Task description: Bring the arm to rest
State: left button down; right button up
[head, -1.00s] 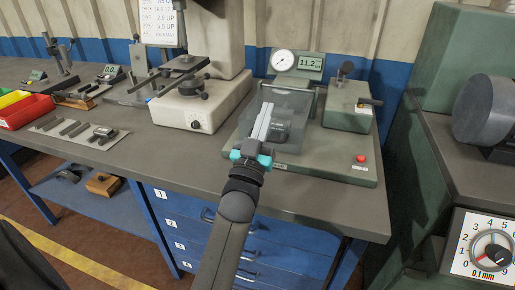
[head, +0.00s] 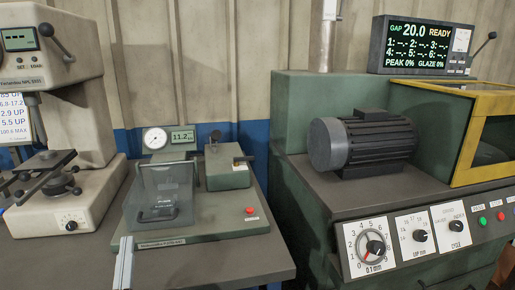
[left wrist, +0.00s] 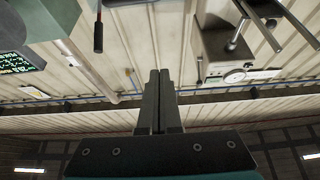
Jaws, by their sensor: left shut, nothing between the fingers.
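My left gripper (head: 127,240) stands upright at the lower left of the head view, with only its pale fingers showing. The fingers are together and empty, in front of the green test fixture (head: 205,222) on the bench. In the left wrist view the two dark fingers (left wrist: 159,75) lie side by side with nothing between them. They point up toward the wall and ceiling area.
The fixture carries a clear guard (head: 160,195), a dial gauge (head: 155,138) and a red button. A white hardness tester (head: 75,125) stands at left. A green machine with a dark motor (head: 375,143), yellow-framed guard (head: 497,90) and display (head: 425,42) stands at right.

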pick_arm(q)
jog(key=f+g, duration=0.1)
jog(key=f, duration=0.1)
jog(key=f+g, duration=0.1)
jog(key=shift+w+f+g+h, duration=0.2)
jog(key=shift+w+g+h, duration=0.1)
jog(key=shift+h, duration=0.1)
jog(key=s+d+f+m+g+h, duration=0.2)
jog(key=s+d+f+g+h, duration=0.15)
jog(key=s+f+g, duration=0.4)
jog(key=s+d+f+m+g+h, duration=0.1)
jog(key=s+d+f+g, duration=0.3)
jog(key=s, duration=0.4)
jog(key=s+d+f+m+g+h, duration=0.1)
jog(key=s+d+f+m+g, duration=0.15)
jog(key=s+f+g, duration=0.4)
notch_tip(320, 180, down, 18)
jog(key=a+p, duration=0.1)
jog(key=p, duration=0.1)
jog(key=s+a+f+y+p, duration=0.1)
jog(key=s+a+f, duration=0.5)
jog(key=s+f, duration=0.6)
jog(key=shift+s+f, duration=0.2)
jog(key=shift+s, duration=0.1)
pick_arm(e)
jog(key=s+d+f, duration=0.1)
jog(key=s+d, duration=0.1)
jog(key=s, duration=0.5)
jog(key=shift+d, duration=0.35)
